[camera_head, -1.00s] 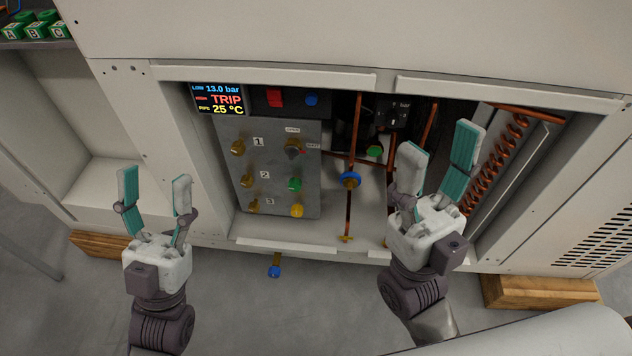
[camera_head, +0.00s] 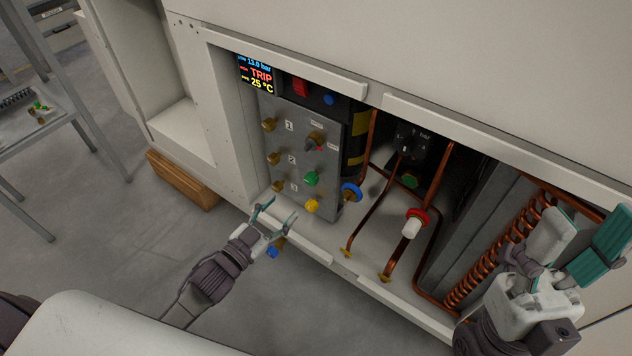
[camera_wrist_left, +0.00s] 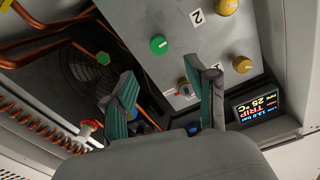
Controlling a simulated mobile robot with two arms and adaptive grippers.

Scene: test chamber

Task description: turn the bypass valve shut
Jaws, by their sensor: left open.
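A grey panel (camera_head: 293,108) in the open cabinet bears several knobs. A dark pointer knob with a brass base and a red mark (camera_head: 314,142) sits at its upper right beside small white labels; it also shows in the left wrist view (camera_wrist_left: 183,87). A blue round valve handle (camera_head: 351,192) and a red-and-white valve handle (camera_head: 415,221) stand to its right. I cannot read which is the bypass valve. My left gripper (camera_head: 277,213) is open and empty, in front of the panel's lower edge. My right gripper (camera_head: 580,240) is open and empty at far right.
A display (camera_head: 257,75) reads TRIP above the panel. Green (camera_head: 311,178) and yellow (camera_head: 312,205) knobs crowd the panel's right column. Copper pipes (camera_head: 437,185) and a coil (camera_head: 495,262) fill the right side. The cabinet's lower lip (camera_head: 390,305) runs along the front.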

